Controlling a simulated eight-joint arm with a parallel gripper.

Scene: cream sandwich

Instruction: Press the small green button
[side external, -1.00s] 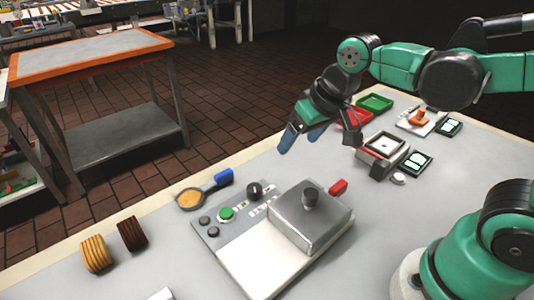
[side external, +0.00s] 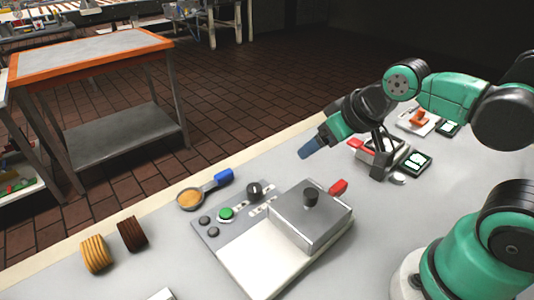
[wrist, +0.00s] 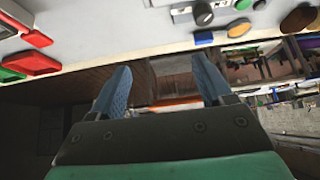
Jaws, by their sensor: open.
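The small green button (side external: 226,213) is on the grey control panel of a white machine (side external: 262,262), between a black knob (side external: 255,190) and two dark buttons. In the wrist view the green button (wrist: 242,4) is partly cut off at the top edge. My gripper (side external: 308,150) is in the air behind the machine and up and right of the button, clearly apart from it. In the wrist view its blue fingers (wrist: 160,80) are spread apart with nothing between them. The side view shows the fingers nearly overlapping.
A metal block (side external: 312,218) with a dark knob stands on the machine. A spoon with a blue handle (side external: 223,177) lies behind the panel. A yellow roll (side external: 95,253) and a brown roll (side external: 131,234) are at left. A red tray (wrist: 30,64) and other items are nearer my gripper.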

